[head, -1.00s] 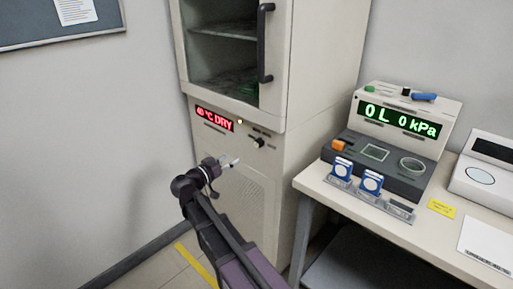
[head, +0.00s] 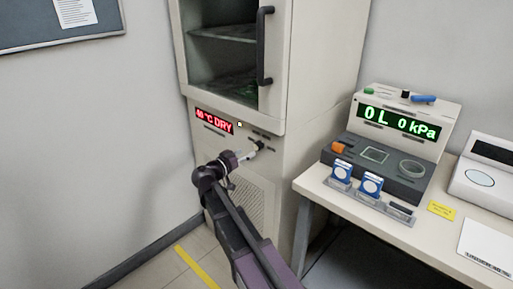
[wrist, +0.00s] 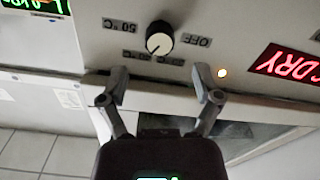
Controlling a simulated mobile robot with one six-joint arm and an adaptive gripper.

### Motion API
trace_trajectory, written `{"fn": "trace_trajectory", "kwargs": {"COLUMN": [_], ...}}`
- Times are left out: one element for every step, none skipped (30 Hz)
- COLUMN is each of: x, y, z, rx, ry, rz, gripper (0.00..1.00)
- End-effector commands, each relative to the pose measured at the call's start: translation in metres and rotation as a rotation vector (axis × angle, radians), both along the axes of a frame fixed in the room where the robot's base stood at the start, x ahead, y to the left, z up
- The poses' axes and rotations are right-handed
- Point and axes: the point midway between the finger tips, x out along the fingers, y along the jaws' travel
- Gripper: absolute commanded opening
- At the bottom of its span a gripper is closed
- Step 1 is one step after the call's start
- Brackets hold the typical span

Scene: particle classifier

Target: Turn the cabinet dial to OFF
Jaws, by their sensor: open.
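The cabinet's red display (head: 214,121) reads 40 °C DRY, with a lit lamp (head: 240,125) beside it. The cabinet door with its black handle (head: 265,45) is above. A bench (head: 330,192) with a device reading 0 L 0 kPa (head: 400,118) stands to the right.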

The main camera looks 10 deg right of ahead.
Motion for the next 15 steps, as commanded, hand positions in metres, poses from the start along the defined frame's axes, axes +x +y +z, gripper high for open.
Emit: {"fn": "trace_trajectory", "kwargs": {"x": [0.006, 0.008, 0.012, 0.015, 0.017, 0.02, 0.022, 0.025, 0.027, 0.029, 0.03, 0.032, 0.033, 0.034, 0.035], "y": [-0.007, -0.01, -0.015, -0.019, -0.022, -0.026, -0.029, -0.032, -0.036, -0.038, -0.04, -0.043, -0.044, -0.045, -0.047], "z": [0.0, 0.0, 0.0, 0.0, 0.0, 0.0, 0.0, 0.0, 0.0, 0.0, 0.0, 0.0, 0.0, 0.0, 0.0], "rx": [0.0, 0.0, 0.0, 0.0, 0.0, 0.0, 0.0, 0.0, 0.0, 0.0, 0.0, 0.0, 0.0, 0.0, 0.0], "ry": [0.0, 0.0, 0.0, 0.0, 0.0, 0.0, 0.0, 0.0, 0.0, 0.0, 0.0, 0.0, 0.0, 0.0, 0.0], "rz": [-0.003, -0.003, -0.002, -0.002, -0.002, -0.002, -0.002, -0.002, -0.002, -0.002, -0.002, -0.001, -0.001, -0.001, -0.001], "gripper": [0.82, 0.82, 0.82, 0.82, 0.82, 0.82, 0.82, 0.82, 0.82, 0.82, 0.82, 0.82, 0.82, 0.82, 0.82]}}
